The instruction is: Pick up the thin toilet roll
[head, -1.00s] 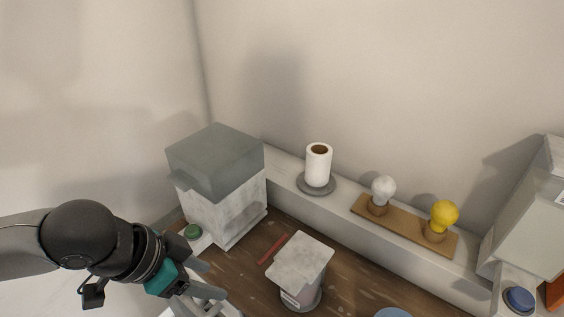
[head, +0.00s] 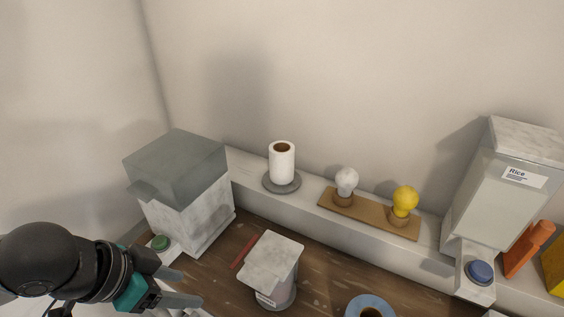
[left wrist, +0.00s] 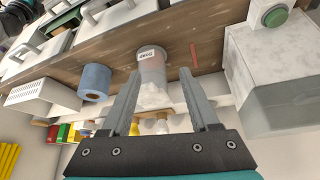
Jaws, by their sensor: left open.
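The thin white toilet roll (head: 282,164) stands upright on a round grey base (head: 282,186) on the ledge by the wall in the head view. My left gripper (head: 187,288) is at the lower left of the head view, in front of the ledge and well apart from the roll. In the left wrist view its two fingers (left wrist: 165,102) are spread with nothing held between them. I cannot make out the thin roll in the left wrist view. My right gripper is not in view.
A clear-topped dispenser (head: 180,180) stands left of the roll, and a marble-lidded canister (head: 270,262) on the wooden surface in front. A bulb board (head: 370,216) and Rice dispenser (head: 492,195) are to the right. A wider blue roll (head: 358,303) shows at the bottom.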

